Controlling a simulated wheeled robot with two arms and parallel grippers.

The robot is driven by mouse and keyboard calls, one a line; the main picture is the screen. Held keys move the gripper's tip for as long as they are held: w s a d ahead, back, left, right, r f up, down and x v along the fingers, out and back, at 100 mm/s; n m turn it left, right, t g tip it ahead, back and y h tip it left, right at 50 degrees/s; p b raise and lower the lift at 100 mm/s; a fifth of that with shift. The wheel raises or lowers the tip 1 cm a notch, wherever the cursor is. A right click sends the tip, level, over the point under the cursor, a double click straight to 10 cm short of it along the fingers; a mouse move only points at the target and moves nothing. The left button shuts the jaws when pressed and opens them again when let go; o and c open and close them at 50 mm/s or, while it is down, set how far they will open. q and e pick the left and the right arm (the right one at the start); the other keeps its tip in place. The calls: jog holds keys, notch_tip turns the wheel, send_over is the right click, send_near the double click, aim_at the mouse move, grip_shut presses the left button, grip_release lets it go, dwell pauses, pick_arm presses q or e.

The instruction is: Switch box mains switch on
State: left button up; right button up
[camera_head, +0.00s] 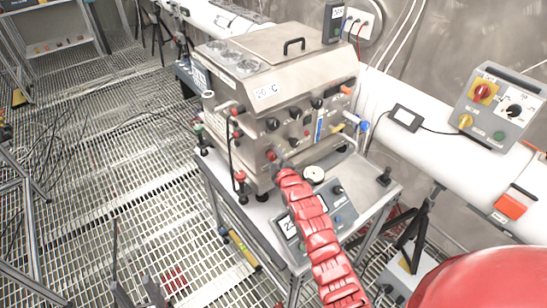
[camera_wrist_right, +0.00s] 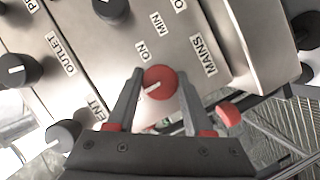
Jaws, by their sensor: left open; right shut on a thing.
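The steel switch box (camera_head: 290,95) stands on a metal cart. Its red mains knob (camera_wrist_right: 160,82) is on the front panel, near the "MAINS" (camera_wrist_right: 203,54) and "ON" (camera_wrist_right: 143,52) labels. The knob's white mark points to the lower left in the right wrist view, away from the "ON" label. My right gripper (camera_wrist_right: 158,100) is shut on the red knob, one dark finger on each side. In the head view my right gripper (camera_head: 277,161) is at the panel's lower left, small and partly hidden. My left gripper (camera_head: 136,285) is open and empty at the lower left, over the floor.
Black knobs (camera_wrist_right: 15,70) and a second red part (camera_wrist_right: 229,115) are close to my right gripper. A control unit (camera_head: 284,226) sits on the cart (camera_head: 258,222). A grey control box (camera_head: 497,107) is on the white pipe at right. Grating floor is open at left.

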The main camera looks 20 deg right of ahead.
jog(key=shift+f+b, duration=0.2)
jog(key=shift+b, duration=0.5)
grip_shut()
jog(key=m+b, duration=0.1)
jog(key=b, duration=0.2)
jog(key=m+g+y+b, duration=0.1)
jog(key=b, duration=0.3)
jog(key=shift+d+f+m, duration=0.15)
jog(key=shift+f+m, duration=0.05)
jog(key=shift+m, duration=0.2)
jog(key=m+y+b, duration=0.1)
jog(key=b, duration=0.1)
jog(key=m+g+b, duration=0.1)
jog(key=b, duration=0.1)
jog(key=m+y+b, duration=0.1)
jog(key=b, duration=0.1)
jog(key=shift+r+m+g+y+b, duration=0.25)
jog(key=shift+m+g+y+b, duration=0.05)
jog(key=shift+m, duration=0.1)
jog(key=m+y+b, duration=0.2)
jog(key=m+b, duration=0.1)
jog(key=shift+g, duration=0.3)
jog(key=m+y+b, duration=0.1)
jog(key=m+y, duration=0.1)
jog(key=shift+m, duration=0.3)
jog(key=shift+b, duration=0.3)
jog(key=o, duration=1.3)
grip_release()
jog(key=shift+r, duration=0.1)
